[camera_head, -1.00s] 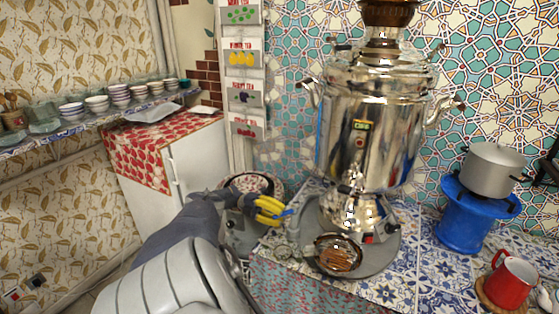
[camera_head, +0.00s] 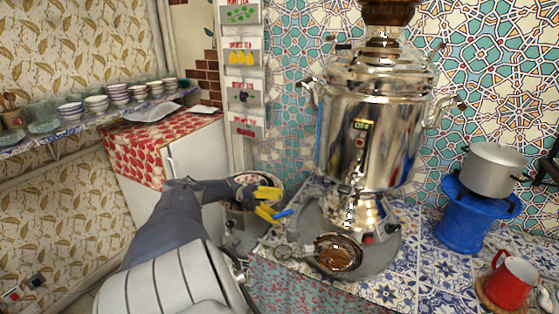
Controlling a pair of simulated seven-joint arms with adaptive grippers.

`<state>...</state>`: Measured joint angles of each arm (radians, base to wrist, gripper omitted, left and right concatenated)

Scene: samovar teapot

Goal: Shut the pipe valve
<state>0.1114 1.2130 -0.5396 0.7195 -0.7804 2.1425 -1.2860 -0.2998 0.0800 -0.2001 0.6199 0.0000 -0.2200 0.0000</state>
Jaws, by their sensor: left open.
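The tall silver samovar (camera_head: 370,140) stands on a round grey base on the tiled counter. A small blue handle (camera_head: 283,213), which looks like the pipe valve's lever, shows at the counter's left edge; the pipe itself is not clear. My left gripper (camera_head: 276,204) has two yellow fingers, spread apart, one above the other. It is open, with its tips close to the blue handle. The lower finger seems to be beside the handle; I cannot tell if they touch. My right gripper is out of view.
A pot (camera_head: 247,184) stands behind my left gripper. A round dark strainer or bowl (camera_head: 338,254) sits in front of the samovar. A blue stand (camera_head: 465,222) with a silver pot (camera_head: 492,169) and a red mug (camera_head: 511,280) are at right. White fridge (camera_head: 196,160) stands at left.

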